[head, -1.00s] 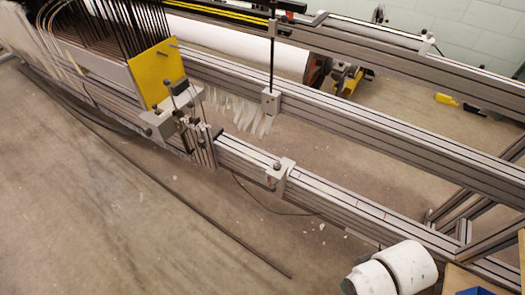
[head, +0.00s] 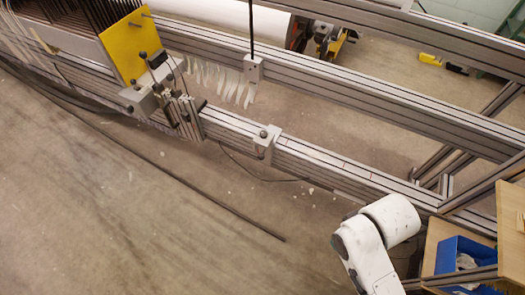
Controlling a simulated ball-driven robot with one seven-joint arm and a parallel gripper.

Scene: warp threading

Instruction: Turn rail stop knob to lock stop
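The rail stop (head: 267,146) is a small light-grey block clamped on the front aluminium rail (head: 330,165), right of the yellow plate. A small dark knob (head: 264,133) sits on its top. Whether the stop is locked cannot be told. My gripper is outside the picture.
The carriage (head: 165,95) with the yellow plate (head: 122,45) stands left of the stop. A rear rail (head: 350,100) runs parallel. A blue bin (head: 462,258) stands at the lower right. The floor in front is mostly clear, with a dark cable lying on it.

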